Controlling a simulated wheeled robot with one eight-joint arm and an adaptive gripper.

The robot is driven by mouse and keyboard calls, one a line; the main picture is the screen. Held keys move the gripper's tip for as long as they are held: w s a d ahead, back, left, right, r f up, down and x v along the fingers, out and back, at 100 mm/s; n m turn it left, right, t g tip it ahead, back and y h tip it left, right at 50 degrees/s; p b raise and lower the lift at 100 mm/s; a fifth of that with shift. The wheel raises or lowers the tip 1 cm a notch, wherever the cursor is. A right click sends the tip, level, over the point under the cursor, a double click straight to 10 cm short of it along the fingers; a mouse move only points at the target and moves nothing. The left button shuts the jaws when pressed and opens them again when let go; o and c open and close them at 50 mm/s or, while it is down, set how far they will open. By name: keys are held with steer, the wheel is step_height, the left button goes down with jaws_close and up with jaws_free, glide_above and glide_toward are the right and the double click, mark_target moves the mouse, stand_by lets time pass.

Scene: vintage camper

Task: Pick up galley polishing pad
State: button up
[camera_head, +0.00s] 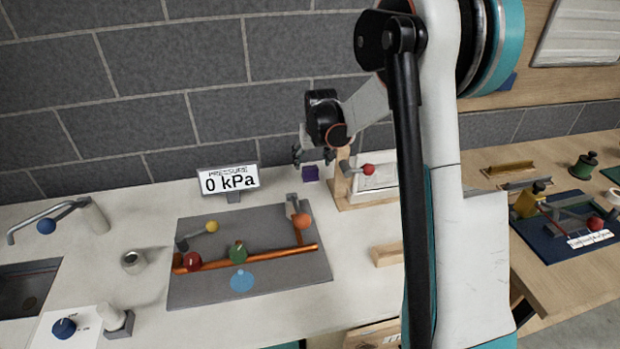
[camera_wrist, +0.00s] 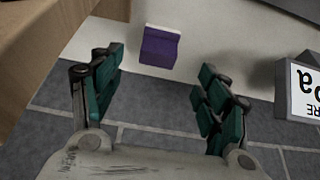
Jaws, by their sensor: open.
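The polishing pad looks like a small purple block with a pale layer on one side. In the wrist view the pad (camera_wrist: 160,47) is ahead of my gripper (camera_wrist: 158,92), between the lines of the two fingers and beyond their tips. In the head view the pad (camera_head: 311,173) is small, at the back of the counter near the wall, just right of the pressure display. My gripper (camera_head: 312,155) is above and close to it there. The fingers are spread wide with nothing between them. I cannot tell the exact gap between fingertips and pad.
A wooden frame with a red-knobbed lever (camera_head: 368,170) stands close to the pad's right. The pressure display (camera_head: 229,182) reads 0 kPa at its left. A grey valve board (camera_head: 250,290) lies in front. The brick wall (camera_head: 170,90) is close behind.

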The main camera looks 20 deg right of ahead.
mark_target(310, 168)
steer(key=b+x, duration=0.1)
steer(key=x, duration=0.3)
steer(key=b+x, duration=0.1)
steer(key=x, duration=0.3)
steer(key=shift+w+d, duration=0.1)
steer(key=shift+w, duration=0.2)
steer(key=shift+c, duration=0.3)
steer(key=c, duration=1.1)
